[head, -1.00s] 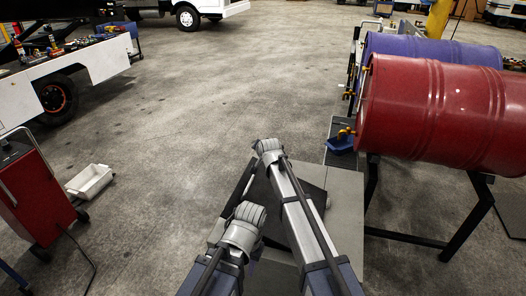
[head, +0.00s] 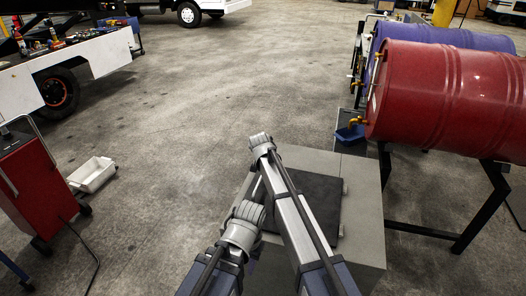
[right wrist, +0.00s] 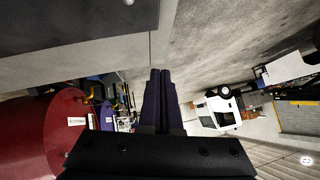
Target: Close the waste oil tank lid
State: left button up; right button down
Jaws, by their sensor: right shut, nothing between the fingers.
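The waste oil tank (head: 362,170) is a grey box right of centre in the head view. Its dark square lid (head: 318,200) looks flat on top, with small hinges on its right side. My arms cover the lid's left part, so I cannot tell whether that edge is fully seated. My right gripper (right wrist: 160,73) is shut and empty in the right wrist view, with a grey surface, likely the tank, at the top. In the head view my left wrist (head: 245,222) is over the tank's near left side; its fingers are hidden.
A red drum (head: 440,100) and a blue drum (head: 450,38) lie on a black stand right of the tank. A blue tray (head: 349,135) is below their taps. A red cabinet (head: 28,190) and white bin (head: 92,174) stand left. The floor between is clear.

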jog(key=shift+n+g+h, duration=0.3)
jog(key=shift+h, duration=0.4)
jog(key=f+b, duration=0.2)
jog(key=f, duration=0.1)
jog(key=a+f+b, duration=0.1)
jog(key=f+b, duration=0.2)
jog(key=a+f+b, duration=0.1)
jog(key=f+b, duration=0.1)
jog(key=shift+w+f, duration=0.3)
jog(key=shift+f, duration=0.1)
jog(key=shift+a+f+b, duration=0.15)
jog(key=shift+f+b, duration=0.65)
jog(key=shift+b, duration=0.25)
jog(key=shift+s, duration=0.15)
jog(key=shift+s+a+f, duration=0.1)
